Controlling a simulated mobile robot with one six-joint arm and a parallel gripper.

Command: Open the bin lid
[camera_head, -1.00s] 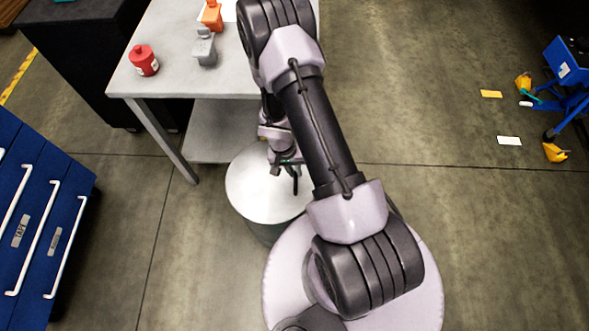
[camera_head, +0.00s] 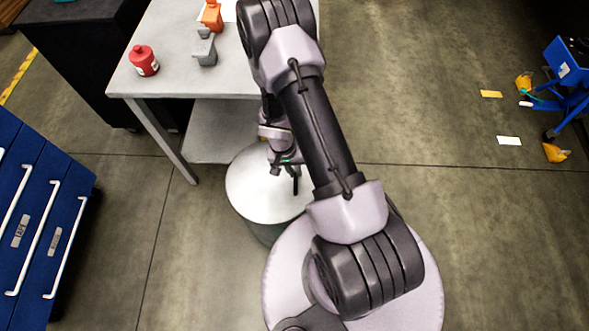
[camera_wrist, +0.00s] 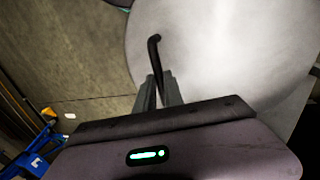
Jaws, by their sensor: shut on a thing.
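The bin (camera_head: 262,232) is a grey cylinder on the floor beside the table. Its round, light metal lid (camera_head: 255,190) lies on top and looks closed. The lid also fills the upper right of the wrist view (camera_wrist: 215,45). A dark bent handle (camera_wrist: 154,52) rises between my fingers in the wrist view. My gripper (camera_wrist: 158,92) is shut on this handle, above the lid's edge. In the head view, my gripper (camera_head: 291,172) is over the right part of the lid, and my arm hides the bin's right side.
A grey table (camera_head: 160,82) stands behind the bin, with a red container (camera_head: 143,60), a grey item (camera_head: 204,50) and an orange item (camera_head: 211,17). A blue drawer cabinet (camera_head: 40,215) is at left. The floor (camera_head: 450,110) at right is mostly clear.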

